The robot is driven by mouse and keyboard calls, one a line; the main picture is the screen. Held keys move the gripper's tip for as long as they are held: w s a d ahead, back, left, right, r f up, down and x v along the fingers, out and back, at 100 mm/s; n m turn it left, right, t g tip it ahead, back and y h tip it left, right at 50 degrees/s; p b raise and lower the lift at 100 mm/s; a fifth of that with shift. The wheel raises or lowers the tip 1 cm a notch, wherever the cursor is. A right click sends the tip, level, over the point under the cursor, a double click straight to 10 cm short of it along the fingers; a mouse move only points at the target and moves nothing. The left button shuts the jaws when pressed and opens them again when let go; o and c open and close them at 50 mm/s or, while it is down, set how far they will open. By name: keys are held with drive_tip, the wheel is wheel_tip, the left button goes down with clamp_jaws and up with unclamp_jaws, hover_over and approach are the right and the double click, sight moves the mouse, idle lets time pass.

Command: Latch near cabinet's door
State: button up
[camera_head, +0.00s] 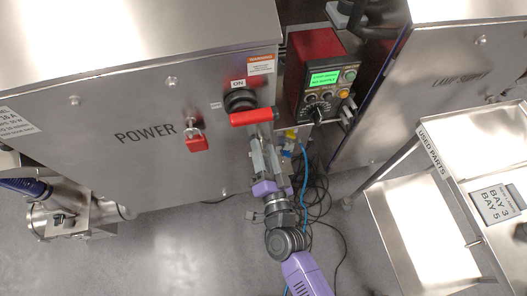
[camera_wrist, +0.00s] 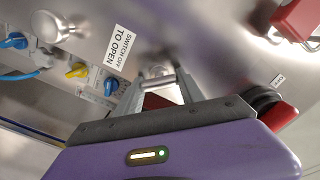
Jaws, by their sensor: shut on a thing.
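The near cabinet (camera_head: 95,150) is a brushed-metal box marked POWER. Its black rotary switch (camera_head: 239,99) has a red handle (camera_head: 252,117) pointing right, below an ON label. My gripper (camera_head: 260,135) is at the cabinet's right edge, just below the red handle. In the wrist view my gripper (camera_wrist: 160,78) has its fingers closed on a small metal latch part (camera_wrist: 156,73), mostly hidden by the fingers. A "SWITCH OFF TO OPEN" label (camera_wrist: 116,46) is beside it. The red handle also shows at the right of the wrist view (camera_wrist: 279,117).
A red padlock (camera_head: 197,142) hangs on the cabinet front. A red control box (camera_head: 320,78) with a green screen stands right of the gap. Loose cables (camera_head: 318,190) lie on the floor near my arm. A used-parts cart (camera_head: 425,215) stands at right.

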sight(265, 156)
drive_tip(key=m+b, duration=0.1)
drive_tip(key=m, duration=0.3)
drive_tip(key=shift+d+f+m+b, duration=0.1)
drive_tip(key=shift+f+m+b, duration=0.1)
drive_tip(key=shift+m+b, duration=0.8)
drive_tip(key=shift+m, duration=1.2)
drive_tip(key=o, duration=1.4)
drive_tip(key=shift+c, duration=0.2)
drive_tip(key=b+v, duration=0.1)
drive_tip(key=v, duration=0.5)
drive_tip(key=shift+s, duration=0.15)
drive_tip(key=shift+v, duration=0.75)
